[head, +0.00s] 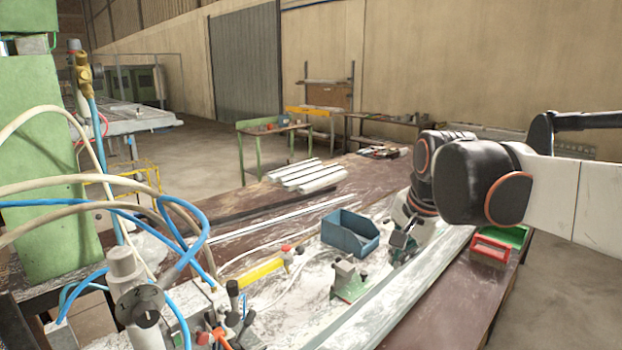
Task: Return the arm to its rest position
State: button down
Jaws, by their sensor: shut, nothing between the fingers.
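My arm reaches in from the right edge of the head view, with its white link and black joints over the right side of the bench (225,243). My gripper (400,243) is low over the bench, just right of a blue open bin (350,234). It is small and partly hidden by my wrist. It is shut, and no object shows in it. A green-based clamp block (349,281) stands on the bench left of and nearer than my gripper. I cannot tell whether the fingertips touch anything.
A long pale profile (375,310) runs along the bench below my gripper. Red (490,247) and green trays lie under my forearm. White bars (305,175) lie at the back. Blue and cream hoses, a green machine (45,170) and toggle clamps crowd the left. Open floor is at far right.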

jog(key=s+d+f+n+t+b, duration=0.1)
jog(key=s+f+n, duration=0.4)
jog(key=s, duration=0.4)
jog(key=s+d+f+n+t+b, duration=0.1)
jog(key=s+f+n+b, duration=0.1)
jog(key=s+f+n, duration=0.4)
jog(key=s+f, duration=0.2)
jog(key=s, duration=0.1)
jog(key=shift+s+t, duration=0.3)
jog(key=shift+s, duration=0.05)
